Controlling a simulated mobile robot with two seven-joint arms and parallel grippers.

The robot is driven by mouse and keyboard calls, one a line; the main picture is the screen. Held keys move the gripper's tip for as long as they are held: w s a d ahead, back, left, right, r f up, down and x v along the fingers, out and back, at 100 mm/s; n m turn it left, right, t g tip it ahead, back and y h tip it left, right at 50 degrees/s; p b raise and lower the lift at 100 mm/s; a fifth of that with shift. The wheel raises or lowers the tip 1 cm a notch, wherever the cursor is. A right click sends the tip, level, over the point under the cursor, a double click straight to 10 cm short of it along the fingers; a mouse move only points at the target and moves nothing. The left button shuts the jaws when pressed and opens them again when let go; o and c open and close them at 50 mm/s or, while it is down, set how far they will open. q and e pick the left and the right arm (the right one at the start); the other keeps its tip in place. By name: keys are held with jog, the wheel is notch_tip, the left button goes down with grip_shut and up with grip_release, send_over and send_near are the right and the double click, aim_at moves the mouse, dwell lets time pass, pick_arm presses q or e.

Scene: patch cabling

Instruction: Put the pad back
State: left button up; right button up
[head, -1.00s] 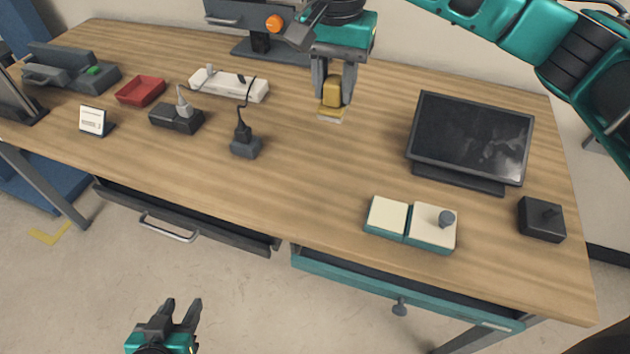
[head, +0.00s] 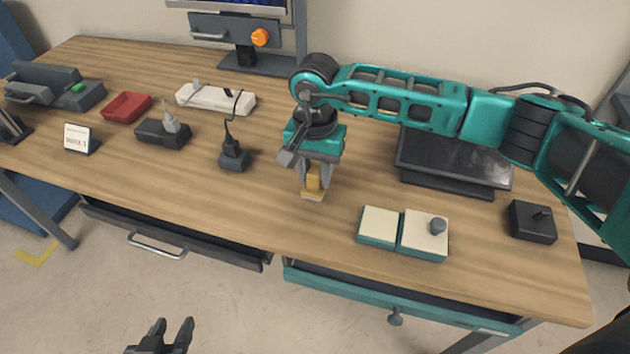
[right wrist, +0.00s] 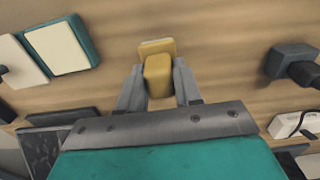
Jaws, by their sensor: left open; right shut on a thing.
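The yellow pad (head: 312,195) has a block-like grip on top and a flat, paler base. My right gripper (head: 315,180) is shut on its grip, with a finger on each side; the right wrist view also shows the pad (right wrist: 157,78) between the fingers. It is upright over the middle of the table, low down; I cannot tell whether its base touches the wood. My left gripper (head: 173,326) is open and empty, in front of the table at the bottom of the head view.
Right of the pad lie two cream-topped teal blocks (head: 378,226), one with a grey knob (head: 438,226). A black plug block (head: 233,158) is to the left. Bare wood surrounds the pad.

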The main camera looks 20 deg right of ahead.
aim_at(315, 184)
jog(key=shift+f, duration=1.6)
jog(key=shift+f, duration=0.1)
jog(key=o, duration=0.5)
jog(key=shift+f+b, duration=0.1)
jog(key=shift+b, duration=0.2)
jog(key=o, duration=0.4)
jog(key=shift+r+p, duration=0.3)
notch_tip(315, 184, up, 12)
jog(key=shift+f, duration=0.1)
jog(key=shift+s, duration=0.1)
